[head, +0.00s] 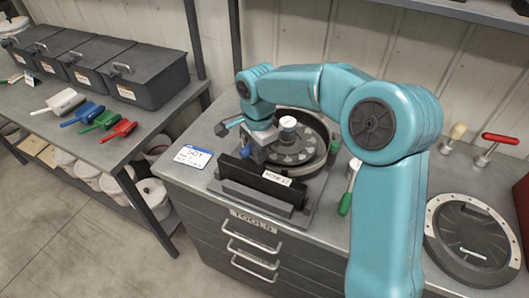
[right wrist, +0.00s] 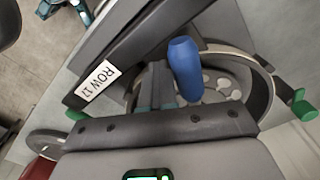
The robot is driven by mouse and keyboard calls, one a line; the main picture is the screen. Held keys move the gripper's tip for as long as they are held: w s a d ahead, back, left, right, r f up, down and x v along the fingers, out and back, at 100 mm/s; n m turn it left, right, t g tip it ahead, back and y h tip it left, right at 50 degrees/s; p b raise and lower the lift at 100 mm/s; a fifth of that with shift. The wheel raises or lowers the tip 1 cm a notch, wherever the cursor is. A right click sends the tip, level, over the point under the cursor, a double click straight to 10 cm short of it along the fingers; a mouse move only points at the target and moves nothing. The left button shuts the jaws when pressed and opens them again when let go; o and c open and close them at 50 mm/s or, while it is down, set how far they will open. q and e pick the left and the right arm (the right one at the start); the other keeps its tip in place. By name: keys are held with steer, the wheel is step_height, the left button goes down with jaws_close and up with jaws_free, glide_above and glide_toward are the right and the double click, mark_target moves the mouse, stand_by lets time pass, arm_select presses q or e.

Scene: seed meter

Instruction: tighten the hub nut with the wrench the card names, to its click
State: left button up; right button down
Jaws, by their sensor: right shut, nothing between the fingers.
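The seed meter (head: 328,160) stands on the tool bench, a dark round housing with a plate of pale round spots. A white-topped knob (head: 288,122) stands over it; I cannot make out the hub nut. My right gripper (head: 258,152) is shut and empty, low over the meter's left side. In the right wrist view a blue handle (right wrist: 185,68) stands in front of the plate. A blue and white card (head: 193,156) lies at the bench's left edge, its text too small to read surely. A green-handled tool (head: 345,204) lies right of the meter. My left gripper is out of view.
A dark bracket (head: 262,192) with a label reading ROW 17 (right wrist: 98,82) fronts the meter. Red-handled (head: 500,138) and cream-handled (head: 458,130) tools and a round lid (head: 470,245) are at right. Scoops (head: 90,115) and dark bins (head: 130,80) fill the left bench.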

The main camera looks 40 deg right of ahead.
mark_target(249, 145)
steer(key=shift+w+a, duration=0.2)
steer(key=shift+w, duration=0.1)
steer(key=shift+w+r+p, duration=0.1)
steer(key=shift+w+p, duration=0.25)
steer(key=shift+w+a+p, duration=0.25)
steer(key=shift+w+p, duration=0.35)
steer(key=shift+w, duration=0.4)
steer(key=shift+w, duration=0.1)
